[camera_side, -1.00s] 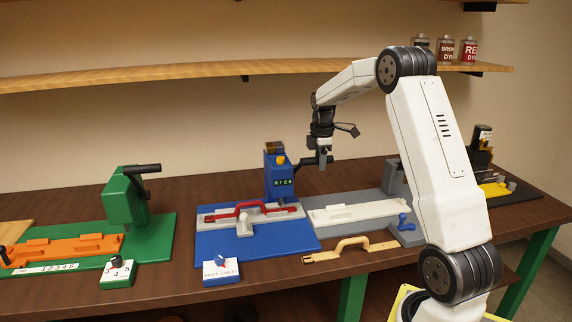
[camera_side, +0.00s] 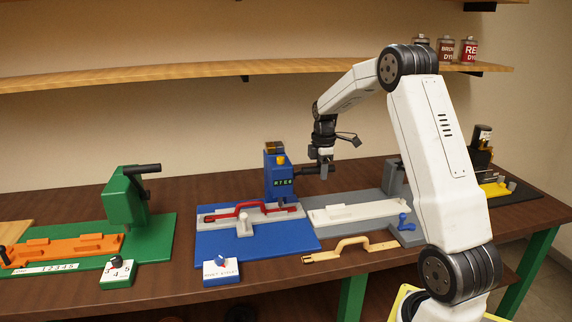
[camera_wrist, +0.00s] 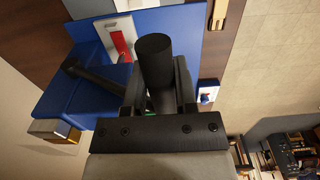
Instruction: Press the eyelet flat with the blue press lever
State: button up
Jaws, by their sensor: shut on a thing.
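The blue press (camera_side: 277,178) stands at the back of its blue base plate, with a black-gripped lever reaching out to the right. My gripper (camera_side: 325,168) is shut on the black lever grip (camera_side: 311,170). In the wrist view the lever grip (camera_wrist: 153,62) lies between the two fingers of my gripper (camera_wrist: 158,88), and the blue press body (camera_wrist: 75,92) is at the left. A red strap (camera_side: 245,209) lies in a light grey fixture (camera_side: 290,215) in front of the press. I cannot make out the eyelet.
A white-fronted selector box (camera_side: 222,271) with a dial stands at the front of the blue base. A tan strap (camera_side: 350,247) lies at the front right. A green press (camera_side: 125,200) stands to the left, and a grey fixture (camera_side: 360,212) to the right.

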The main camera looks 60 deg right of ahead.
jog(key=shift+s+a+f, duration=0.1)
jog(key=shift+a+f, duration=0.05)
jog(key=shift+f, duration=0.05)
jog(key=shift+s+a+f, duration=0.15)
jog(key=shift+f, duration=0.3)
jog(key=shift+s+a+f, duration=0.15)
jog(key=shift+f, duration=0.35)
jog(key=shift+s+a+f, duration=0.15)
jog(key=shift+f, duration=0.35)
jog(key=shift+s+a+f, duration=0.15)
jog(key=shift+f, duration=0.5)
jog(key=shift+s+a+f, duration=0.15)
jog(key=shift+f, duration=0.35)
jog(key=shift+s+a+f, duration=0.1)
jog(key=shift+s+f, duration=0.05)
jog(key=shift+f, duration=0.35)
